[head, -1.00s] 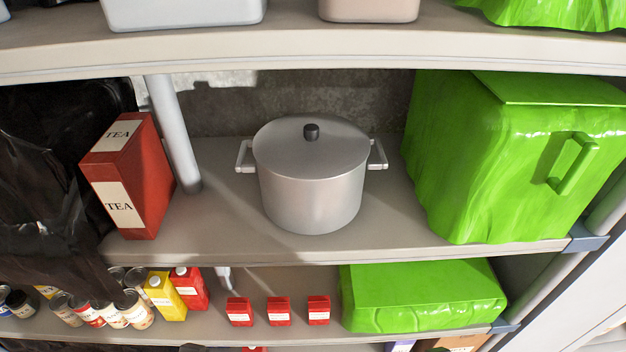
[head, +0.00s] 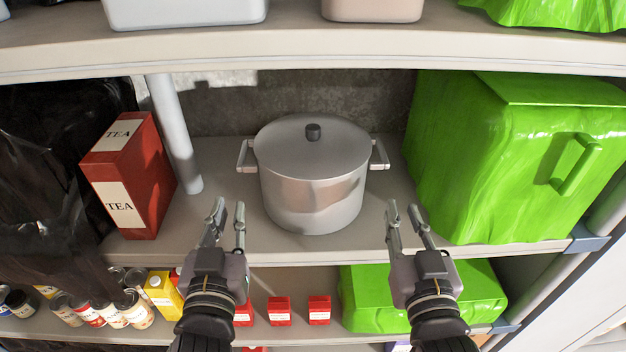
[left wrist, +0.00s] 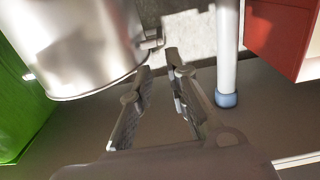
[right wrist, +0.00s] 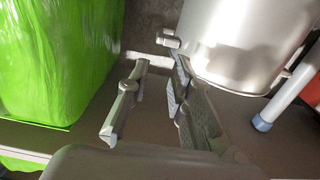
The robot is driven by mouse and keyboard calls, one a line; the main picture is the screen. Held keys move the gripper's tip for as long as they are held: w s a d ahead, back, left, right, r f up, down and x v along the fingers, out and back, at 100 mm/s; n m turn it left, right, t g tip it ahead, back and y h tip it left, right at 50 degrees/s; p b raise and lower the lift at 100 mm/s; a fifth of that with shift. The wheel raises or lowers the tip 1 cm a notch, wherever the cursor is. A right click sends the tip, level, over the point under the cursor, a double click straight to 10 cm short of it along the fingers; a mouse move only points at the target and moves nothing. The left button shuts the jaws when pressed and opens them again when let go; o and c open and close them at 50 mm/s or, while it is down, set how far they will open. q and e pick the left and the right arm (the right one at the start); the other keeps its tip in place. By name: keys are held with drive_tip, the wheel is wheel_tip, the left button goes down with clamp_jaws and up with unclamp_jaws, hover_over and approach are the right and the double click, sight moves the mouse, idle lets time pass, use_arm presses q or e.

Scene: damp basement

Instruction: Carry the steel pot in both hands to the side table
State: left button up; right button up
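The steel pot (head: 312,190) stands upright on the middle shelf, its lid on with a black knob. It has a side handle at the left (head: 246,156) and one at the right (head: 379,155). My left gripper (head: 229,207) is open and empty, in front of and below the left handle. My right gripper (head: 404,208) is open and empty, in front of and below the right handle. The pot also shows in the left wrist view (left wrist: 75,45) and the right wrist view (right wrist: 245,40), near the fingers but not between them. The side table is not identifiable.
A red tea box (head: 130,175) and a pale shelf post (head: 176,140) stand left of the pot. A large green covered box (head: 470,170) is close on the right. The upper shelf (head: 300,52) overhangs. Cans and small red boxes sit below.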

sight(246, 142)
use_arm(q)
drive_tip(key=shift+w, duration=0.1)
use_arm(e)
drive_tip(key=shift+w, duration=0.15)
